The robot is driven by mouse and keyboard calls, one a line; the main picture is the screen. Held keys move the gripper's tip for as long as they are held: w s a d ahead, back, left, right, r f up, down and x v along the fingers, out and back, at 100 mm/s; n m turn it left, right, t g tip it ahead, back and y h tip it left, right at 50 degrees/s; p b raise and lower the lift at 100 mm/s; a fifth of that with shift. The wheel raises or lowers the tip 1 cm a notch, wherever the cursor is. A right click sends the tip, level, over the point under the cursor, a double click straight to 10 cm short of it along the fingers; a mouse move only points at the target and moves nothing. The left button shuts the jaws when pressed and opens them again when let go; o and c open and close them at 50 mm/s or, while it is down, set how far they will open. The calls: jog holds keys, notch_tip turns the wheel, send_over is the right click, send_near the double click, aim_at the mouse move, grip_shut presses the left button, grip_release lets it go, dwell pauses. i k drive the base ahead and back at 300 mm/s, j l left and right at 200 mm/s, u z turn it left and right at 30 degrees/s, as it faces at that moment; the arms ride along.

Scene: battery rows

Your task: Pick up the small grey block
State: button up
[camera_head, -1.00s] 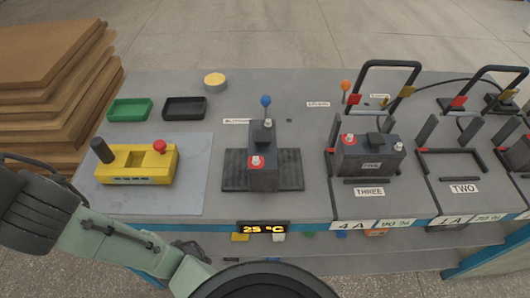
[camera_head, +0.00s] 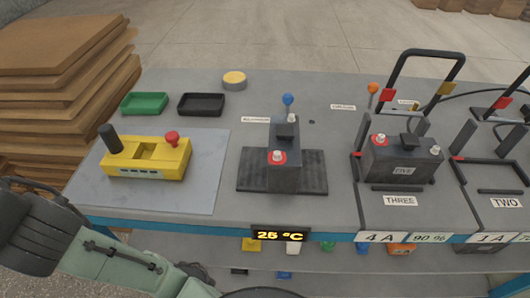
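I cannot single out one small grey block with certainty. On the lower shelf, under the table's front edge, a small dark grey piece (camera_head: 239,271) and a white block (camera_head: 279,247) show partly. A larger dark grey block-like battery (camera_head: 284,170) with a red-ringed terminal stands upright on a black ribbed mat (camera_head: 314,172) in the middle of the table. My gripper is not in view; only pale green and black links of my arm show at the lower left, apart from these things.
A yellow device (camera_head: 146,158) with a red knob sits on a grey mat at left. Green (camera_head: 144,103) and black (camera_head: 201,104) trays lie behind it. Battery FIVE (camera_head: 402,160) stands in cradle THREE at right. Cardboard sheets (camera_head: 55,95) are stacked at far left.

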aim_at(284, 157)
jog(key=l+u, duration=0.15)
jog(key=u, duration=0.25)
jog(key=l+u, duration=0.2)
jog(key=u, duration=0.2)
jog(key=l+u, duration=0.2)
jog(key=u, duration=0.2)
jog(key=k+l+u, duration=0.15)
jog(key=l, duration=0.2)
jog(key=l+u, duration=0.2)
jog(key=l, duration=0.2)
jog(key=k+l+u, duration=0.15)
jog(key=k+l, duration=0.15)
jog(key=l, duration=0.2)
jog(key=k+l, duration=0.15)
jog(key=l, duration=0.2)
